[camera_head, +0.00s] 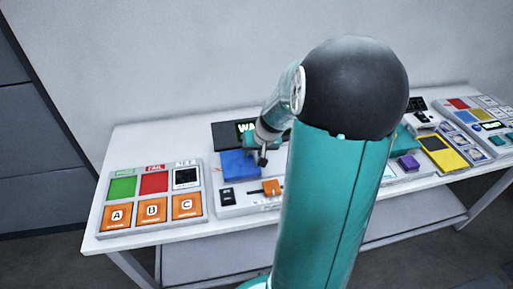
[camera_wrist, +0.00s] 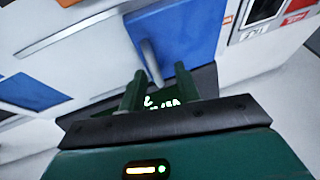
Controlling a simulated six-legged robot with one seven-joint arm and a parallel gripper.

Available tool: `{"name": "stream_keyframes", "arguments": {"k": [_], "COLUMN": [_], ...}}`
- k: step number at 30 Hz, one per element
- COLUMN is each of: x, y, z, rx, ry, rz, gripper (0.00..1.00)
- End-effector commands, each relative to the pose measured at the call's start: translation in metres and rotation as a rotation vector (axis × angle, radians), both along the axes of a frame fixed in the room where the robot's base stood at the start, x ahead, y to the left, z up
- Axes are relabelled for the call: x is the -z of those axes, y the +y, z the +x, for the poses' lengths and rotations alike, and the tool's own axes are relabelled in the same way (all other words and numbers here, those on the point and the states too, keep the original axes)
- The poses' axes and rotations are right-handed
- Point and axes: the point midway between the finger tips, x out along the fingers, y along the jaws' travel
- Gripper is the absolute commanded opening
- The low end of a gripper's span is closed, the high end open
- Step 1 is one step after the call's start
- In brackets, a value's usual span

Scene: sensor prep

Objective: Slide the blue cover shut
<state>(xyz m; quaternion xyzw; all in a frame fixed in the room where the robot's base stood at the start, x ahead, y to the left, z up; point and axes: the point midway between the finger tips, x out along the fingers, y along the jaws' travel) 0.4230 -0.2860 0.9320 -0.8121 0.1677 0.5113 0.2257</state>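The blue cover (camera_head: 238,164) is a flat square panel on the white board, left of my arm in the head view. In the wrist view the blue cover (camera_wrist: 185,32) is at the upper middle, with a grey upright handle (camera_wrist: 149,62) at its near edge. My gripper (camera_wrist: 160,88) has its two green fingers apart. The handle's lower end shows between the fingertips, with gaps on both sides; I cannot tell whether it touches either. In the head view my gripper (camera_head: 262,150) is at the cover's right edge, partly hidden by my wrist.
A dark display (camera_head: 226,133) with lit letters stands behind the cover. A button panel (camera_head: 152,228) stands left. A yellow device (camera_head: 437,150) is right. My arm hides the middle.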

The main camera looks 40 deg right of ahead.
Motion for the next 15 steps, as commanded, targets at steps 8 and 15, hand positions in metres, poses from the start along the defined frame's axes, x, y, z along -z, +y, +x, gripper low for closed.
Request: {"name": "stream_keyframes", "arguments": {"k": [8, 15], "x": [-0.030, -0.077], "y": [0.000, 0.003], "z": [-0.014, -0.035], "rx": [0.004, 0.001], "ry": [-0.002, -0.003], "rz": [-0.005, -0.006], "gripper": [0.33, 0.33]}}
